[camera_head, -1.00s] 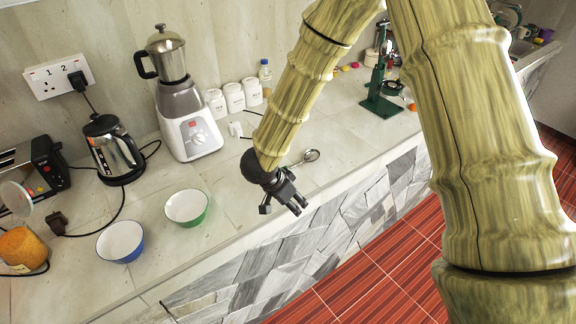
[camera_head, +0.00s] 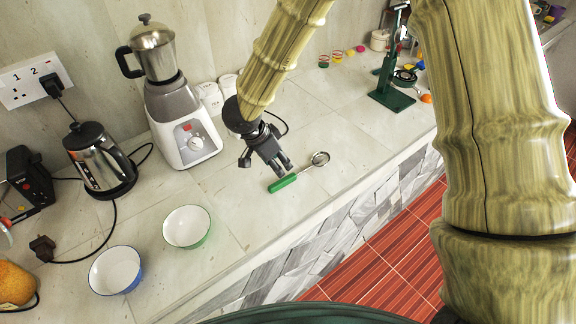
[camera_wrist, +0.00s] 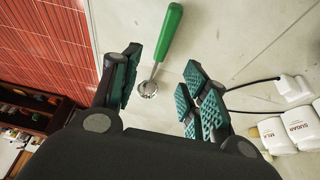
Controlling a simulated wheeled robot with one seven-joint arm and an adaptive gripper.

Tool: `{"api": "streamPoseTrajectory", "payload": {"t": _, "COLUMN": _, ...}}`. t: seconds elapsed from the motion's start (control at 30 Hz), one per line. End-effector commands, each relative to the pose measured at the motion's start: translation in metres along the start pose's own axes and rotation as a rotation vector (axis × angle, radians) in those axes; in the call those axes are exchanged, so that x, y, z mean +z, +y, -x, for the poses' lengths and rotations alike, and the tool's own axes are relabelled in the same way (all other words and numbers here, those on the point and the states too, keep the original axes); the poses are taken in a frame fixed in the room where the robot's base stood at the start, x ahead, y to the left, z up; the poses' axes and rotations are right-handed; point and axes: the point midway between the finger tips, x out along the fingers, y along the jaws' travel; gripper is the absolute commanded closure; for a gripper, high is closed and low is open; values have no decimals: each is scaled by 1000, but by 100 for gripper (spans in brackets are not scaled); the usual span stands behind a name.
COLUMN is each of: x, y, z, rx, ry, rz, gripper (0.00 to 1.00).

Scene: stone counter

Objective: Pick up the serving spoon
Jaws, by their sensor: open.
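The serving spoon (camera_head: 298,175) lies on the stone counter (camera_head: 330,134) near its front edge. It has a green handle and a round metal bowl that points to the back right. My gripper (camera_head: 266,172) is open and empty, above the counter close to the left of the spoon's handle. In the wrist view, the spoon (camera_wrist: 169,34) shows beyond the gap between my open fingers (camera_wrist: 160,90), its bowl toward me and its handle pointing away. The fingers do not touch it.
A green-rimmed bowl (camera_head: 187,227) and a blue bowl (camera_head: 116,270) stand to the left. A blender (camera_head: 180,120), a kettle (camera_head: 98,160) and white canisters (camera_head: 209,97) stand behind. A green metal stand (camera_head: 391,92) is at the right. The counter around the spoon is clear.

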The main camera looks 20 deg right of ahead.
Motion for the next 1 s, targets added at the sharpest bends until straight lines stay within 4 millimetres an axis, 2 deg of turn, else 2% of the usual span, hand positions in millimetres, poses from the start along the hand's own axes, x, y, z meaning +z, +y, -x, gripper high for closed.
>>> {"api": "streamPoseTrajectory", "payload": {"t": 0.4, "x": 12, "y": -8, "z": -43, "rx": -7, "ry": 0, "rz": 21, "gripper": 55}}
{"api": "streamPoseTrajectory", "payload": {"t": 0.67, "x": 10, "y": -9, "z": -56, "rx": -7, "ry": 1, "rz": 20, "gripper": 55}}
{"api": "streamPoseTrajectory", "payload": {"t": 1.0, "x": 10, "y": -10, "z": -94, "rx": -7, "ry": 1, "rz": 17, "gripper": 55}}
